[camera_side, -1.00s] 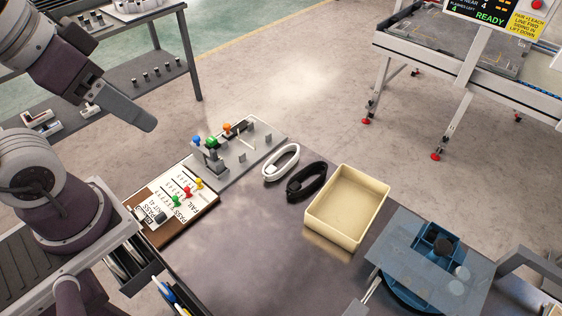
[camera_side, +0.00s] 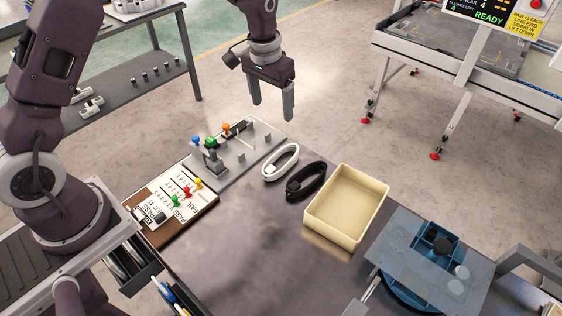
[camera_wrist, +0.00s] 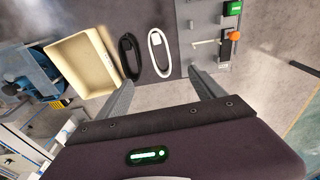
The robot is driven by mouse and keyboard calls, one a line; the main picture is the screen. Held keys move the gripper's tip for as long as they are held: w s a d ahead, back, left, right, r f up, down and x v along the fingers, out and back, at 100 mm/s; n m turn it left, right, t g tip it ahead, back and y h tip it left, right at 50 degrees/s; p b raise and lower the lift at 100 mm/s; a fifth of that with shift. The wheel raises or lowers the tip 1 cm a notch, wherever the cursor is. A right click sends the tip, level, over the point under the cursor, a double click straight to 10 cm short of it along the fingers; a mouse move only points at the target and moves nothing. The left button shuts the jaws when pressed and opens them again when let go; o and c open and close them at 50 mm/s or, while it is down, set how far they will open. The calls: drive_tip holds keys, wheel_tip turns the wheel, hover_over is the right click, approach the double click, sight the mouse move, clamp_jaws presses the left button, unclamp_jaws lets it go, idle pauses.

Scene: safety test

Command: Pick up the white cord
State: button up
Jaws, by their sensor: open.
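The white cord (camera_side: 281,162) lies coiled in a long loop on the dark table, between the grey test fixture and the black cord (camera_side: 306,181). In the wrist view the white cord (camera_wrist: 160,52) shows beyond the fingertips, roughly between them, with the black cord (camera_wrist: 130,57) to its left. My gripper (camera_side: 272,112) is open and empty, fingers pointing down, above and behind the white cord in the side view. Its two spread fingers also show in the wrist view (camera_wrist: 160,85). Nothing touches the fingers.
A cream tray (camera_side: 309,217) stands right of the black cord. The grey fixture (camera_side: 225,172) with coloured knobs stands left of the white cord. A board with coloured pegs (camera_side: 157,228) lies at the left. A blue device (camera_side: 395,255) stands at the right. The front middle table is clear.

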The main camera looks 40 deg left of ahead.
sight(281, 158)
drive_tip(key=shift+g, duration=0.6)
drive_tip(key=w+f, duration=0.1)
drive_tip(key=f, duration=0.6)
drive_tip(key=w+f, duration=0.1)
drive_tip(key=f, duration=0.6)
drive_tip(key=w+f, duration=0.1)
drive_tip(key=f, duration=0.6)
drive_tip(key=shift+w, duration=0.25)
drive_tip(key=c, duration=1.6)
